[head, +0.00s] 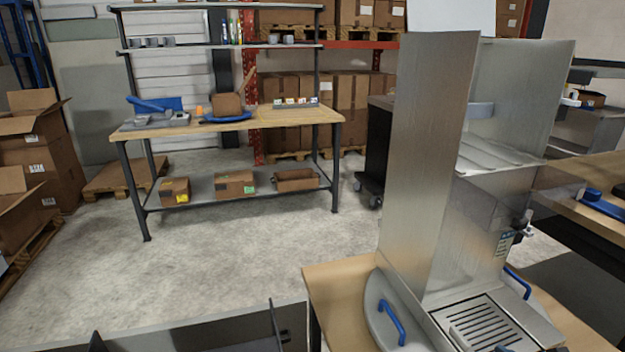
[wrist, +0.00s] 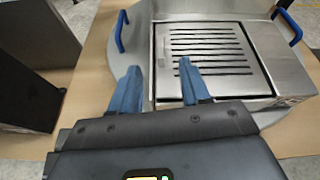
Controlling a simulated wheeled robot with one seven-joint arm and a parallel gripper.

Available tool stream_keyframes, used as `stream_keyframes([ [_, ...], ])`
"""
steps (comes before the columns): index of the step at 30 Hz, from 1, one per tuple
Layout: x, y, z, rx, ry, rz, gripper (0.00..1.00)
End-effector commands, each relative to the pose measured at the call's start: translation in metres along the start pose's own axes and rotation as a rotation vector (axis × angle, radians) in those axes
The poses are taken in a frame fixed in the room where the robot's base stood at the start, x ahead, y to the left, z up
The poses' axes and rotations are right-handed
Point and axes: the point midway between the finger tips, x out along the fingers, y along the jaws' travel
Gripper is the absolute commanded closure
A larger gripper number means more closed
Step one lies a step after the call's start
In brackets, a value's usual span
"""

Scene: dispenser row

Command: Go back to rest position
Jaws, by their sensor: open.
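My gripper (wrist: 158,84) shows in the wrist view with two blue fingers spread apart and nothing between them. It is open above the near edge of a steel dispenser's slotted drip tray (wrist: 205,50). In the head view the steel dispenser (head: 430,150) stands on a wooden table at the right, with its slotted tray (head: 487,325) at the bottom front. My gripper cannot be made out in the head view.
Blue handles (head: 392,322) stick out beside the dispenser. A workbench (head: 285,116) with shelves stands at the back left. Cardboard boxes (head: 38,150) are stacked at the far left. Open concrete floor (head: 230,240) lies between the bench and the dispenser table (head: 335,290).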

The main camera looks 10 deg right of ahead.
Motion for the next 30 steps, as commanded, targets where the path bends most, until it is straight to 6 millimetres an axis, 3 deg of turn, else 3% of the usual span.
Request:
stream_keyframes([
  [5, -0.031, 0.026, -0.031, -0.323, 0.088, -0.027, 0.53],
  [9, -0.072, 0.056, -0.052, -0.737, 0.164, -0.039, 0.53],
  [15, -0.135, 0.099, -0.057, -1.33, 0.214, -0.027, 0.53],
  [23, -0.22, 0.157, -0.027, -2.067, 0.184, -0.024, 0.53],
  [30, -0.291, 0.205, 0.027, -2.655, 0.097, -0.092, 0.53],
])
